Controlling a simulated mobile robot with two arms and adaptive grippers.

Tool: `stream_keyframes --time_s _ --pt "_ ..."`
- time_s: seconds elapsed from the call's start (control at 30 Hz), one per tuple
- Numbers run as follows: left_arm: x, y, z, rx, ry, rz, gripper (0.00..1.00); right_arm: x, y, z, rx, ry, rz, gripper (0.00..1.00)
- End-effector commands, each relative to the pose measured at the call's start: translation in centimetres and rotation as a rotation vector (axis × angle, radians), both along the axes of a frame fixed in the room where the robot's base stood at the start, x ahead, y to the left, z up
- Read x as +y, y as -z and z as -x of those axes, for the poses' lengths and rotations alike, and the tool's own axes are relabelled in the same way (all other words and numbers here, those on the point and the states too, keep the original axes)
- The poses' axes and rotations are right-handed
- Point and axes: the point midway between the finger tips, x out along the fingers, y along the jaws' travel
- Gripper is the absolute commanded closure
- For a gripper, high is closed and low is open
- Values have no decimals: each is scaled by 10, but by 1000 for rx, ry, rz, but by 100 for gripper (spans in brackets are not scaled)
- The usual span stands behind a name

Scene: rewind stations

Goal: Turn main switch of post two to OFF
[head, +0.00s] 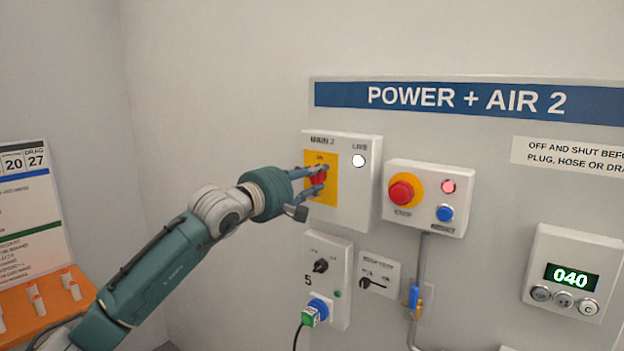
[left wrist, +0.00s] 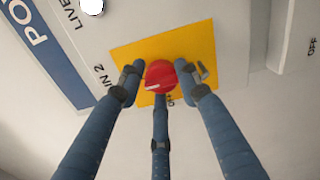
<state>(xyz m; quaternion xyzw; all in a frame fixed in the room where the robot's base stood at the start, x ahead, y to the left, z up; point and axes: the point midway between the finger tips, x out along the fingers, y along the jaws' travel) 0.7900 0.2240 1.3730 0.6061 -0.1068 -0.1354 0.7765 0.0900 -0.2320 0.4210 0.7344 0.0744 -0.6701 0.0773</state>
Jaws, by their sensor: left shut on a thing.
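The main switch is a red rotary knob (head: 318,180) on a yellow plate (head: 328,198), on a white box marked MAIN 2 (head: 361,196) under the POWER + AIR 2 sign. My left gripper (head: 316,178) is shut on this knob, its arm reaching in from the left. In the left wrist view, the fingers stand around the red knob (left wrist: 160,75), which carries a short white mark at its lower left. The fingers partly hide the knob and the letters by it, so I cannot read its setting. The round LIVE lamp (head: 358,161) looks white. My right gripper is out of view.
Right of the switch is a box with a red stop button (head: 401,192), a red lamp and a blue button. Below are a socket box (head: 328,260) with a plugged-in cable and a blue valve handle (head: 415,297). A display (head: 571,277) reads 040.

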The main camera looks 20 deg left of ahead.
Motion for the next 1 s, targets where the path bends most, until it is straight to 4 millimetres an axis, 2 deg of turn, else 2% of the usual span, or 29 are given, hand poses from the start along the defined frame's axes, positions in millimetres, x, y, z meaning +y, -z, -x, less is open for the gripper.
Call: stream_keyframes --time_s 0.27,0.47,0.7,1.0 --pt "-3 5 0 20 5 41 93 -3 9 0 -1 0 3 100" --pt "-3 7 0 52 6 130 93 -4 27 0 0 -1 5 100" --pt "-4 8 0 125 7 330 93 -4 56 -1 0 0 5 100" --pt "-3 5 0 224 6 597 93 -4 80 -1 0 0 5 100"
